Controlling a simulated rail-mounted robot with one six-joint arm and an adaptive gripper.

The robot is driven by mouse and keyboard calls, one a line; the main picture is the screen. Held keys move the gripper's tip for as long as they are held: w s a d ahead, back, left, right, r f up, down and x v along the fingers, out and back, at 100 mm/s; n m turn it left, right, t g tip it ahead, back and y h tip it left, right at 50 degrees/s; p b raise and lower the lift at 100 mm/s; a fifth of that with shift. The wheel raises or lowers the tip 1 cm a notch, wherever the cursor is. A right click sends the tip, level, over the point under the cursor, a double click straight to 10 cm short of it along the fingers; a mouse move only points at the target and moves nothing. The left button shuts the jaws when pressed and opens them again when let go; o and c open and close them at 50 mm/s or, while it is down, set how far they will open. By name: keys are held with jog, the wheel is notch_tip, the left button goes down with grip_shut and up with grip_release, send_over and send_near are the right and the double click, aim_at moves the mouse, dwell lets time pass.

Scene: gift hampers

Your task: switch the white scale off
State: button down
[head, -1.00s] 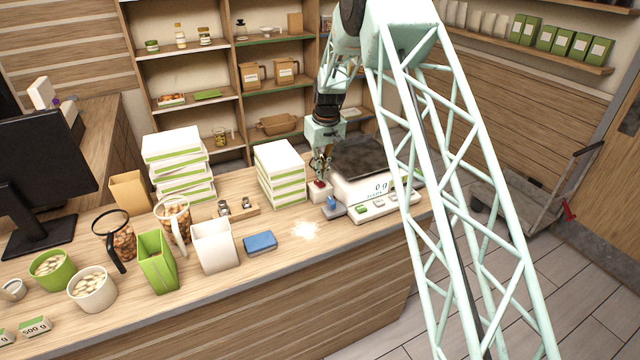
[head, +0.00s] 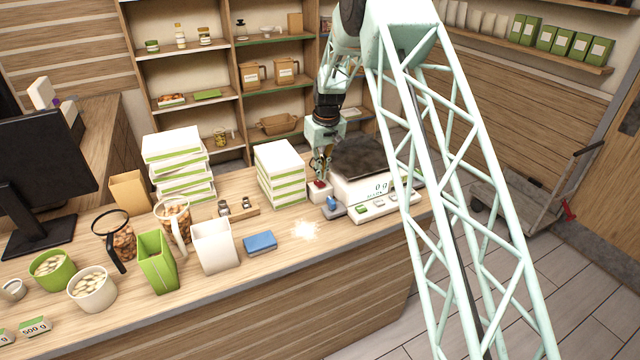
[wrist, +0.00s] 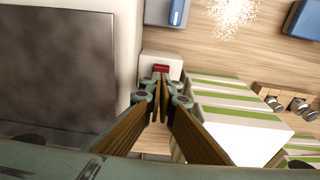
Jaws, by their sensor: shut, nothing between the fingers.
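The white scale (head: 352,190) stands at the right end of the counter with a dark weighing plate (head: 362,157). Its display (head: 380,188) reads 0 g. A small white box with a red switch (head: 319,184) sits at the scale's left side; the red switch also shows in the wrist view (wrist: 161,68). My gripper (head: 319,176) is shut and empty, pointing down at this box. In the wrist view its fingertips (wrist: 160,79) are close beside the red switch, partly over the white box. I cannot tell whether they touch it.
A grey block with a blue top part (head: 333,206) stands in front of the red switch. Stacked white-and-green boxes (head: 281,172) stand close to the left of my gripper. A blue block (head: 260,243) and white powder (head: 305,230) lie nearer the front edge.

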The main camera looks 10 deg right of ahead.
aim_at(321, 184)
jog(key=shift+f+b, duration=0.8)
jog(key=shift+f, duration=0.65)
dwell(1.7)
jog(key=shift+r, duration=0.25)
jog(key=shift+r+p, duration=0.9)
jog(key=shift+r, duration=2.4)
